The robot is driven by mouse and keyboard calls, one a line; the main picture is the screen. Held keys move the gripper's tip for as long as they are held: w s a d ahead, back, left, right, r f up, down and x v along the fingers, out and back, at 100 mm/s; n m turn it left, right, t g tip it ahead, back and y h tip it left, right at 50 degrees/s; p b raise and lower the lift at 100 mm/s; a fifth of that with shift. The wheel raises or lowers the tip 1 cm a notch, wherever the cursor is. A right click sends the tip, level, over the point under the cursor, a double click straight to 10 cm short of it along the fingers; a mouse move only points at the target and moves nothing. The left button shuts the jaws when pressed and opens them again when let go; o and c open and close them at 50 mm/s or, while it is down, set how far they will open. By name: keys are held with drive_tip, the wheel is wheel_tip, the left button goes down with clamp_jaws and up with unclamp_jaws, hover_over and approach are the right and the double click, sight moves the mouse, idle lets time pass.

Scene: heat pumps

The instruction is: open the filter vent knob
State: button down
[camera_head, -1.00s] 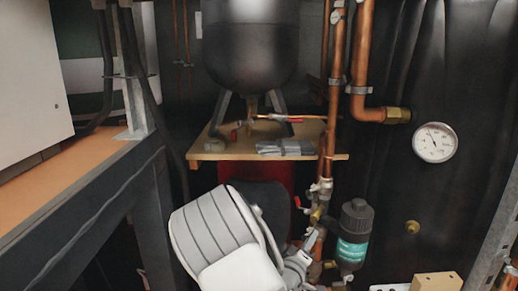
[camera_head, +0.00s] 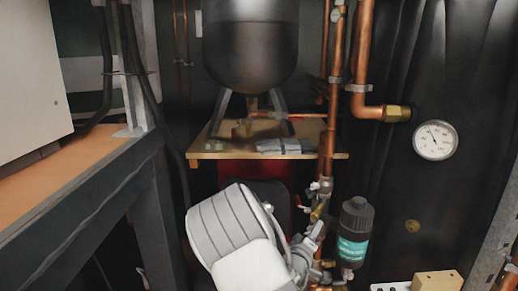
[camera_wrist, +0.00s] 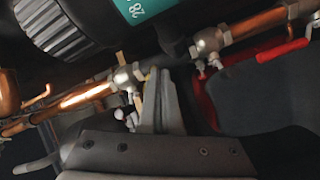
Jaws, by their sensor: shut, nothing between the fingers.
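The filter (camera_head: 355,232) is an upright canister with a black ribbed cap and a teal label, low right of centre in the head view. In the wrist view, its ribbed cap (camera_wrist: 52,28) and label (camera_wrist: 150,12) lie at the upper left, turned sideways. I cannot pick out a separate vent knob on it. My gripper (camera_wrist: 161,73) is shut and empty. Its fingertips are close to a metal valve fitting (camera_wrist: 126,78) on the copper pipe; I cannot tell whether they touch. In the head view, my gripper (camera_head: 318,228) is left of the filter, beside the pipe valves.
A copper pipe (camera_head: 329,150) runs down just left of the filter. A wooden shelf (camera_head: 200,150) under a dark tank (camera_head: 250,45) is behind my arm. A red lever (camera_wrist: 283,50) shows at right in the wrist view. A gauge (camera_head: 435,140) hangs at right.

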drive_tip(key=shift+w+a+r, duration=0.1)
drive_tip(key=shift+a+r, duration=0.1)
drive_tip(key=shift+r, duration=0.1)
idle(0.4)
drive_tip(key=shift+d+r+p, duration=0.1)
drive_tip(key=shift+r+p, duration=0.05)
drive_tip(key=shift+p, duration=0.15)
drive_tip(key=shift+d+r, duration=0.15)
drive_tip(key=shift+r, duration=0.1)
drive_tip(key=shift+f, duration=0.1)
drive_tip(key=p+v, duration=0.1)
drive_tip(key=v, duration=0.5)
drive_tip(key=shift+s+d+f, duration=0.2)
drive_tip(key=shift+s+d, duration=0.15)
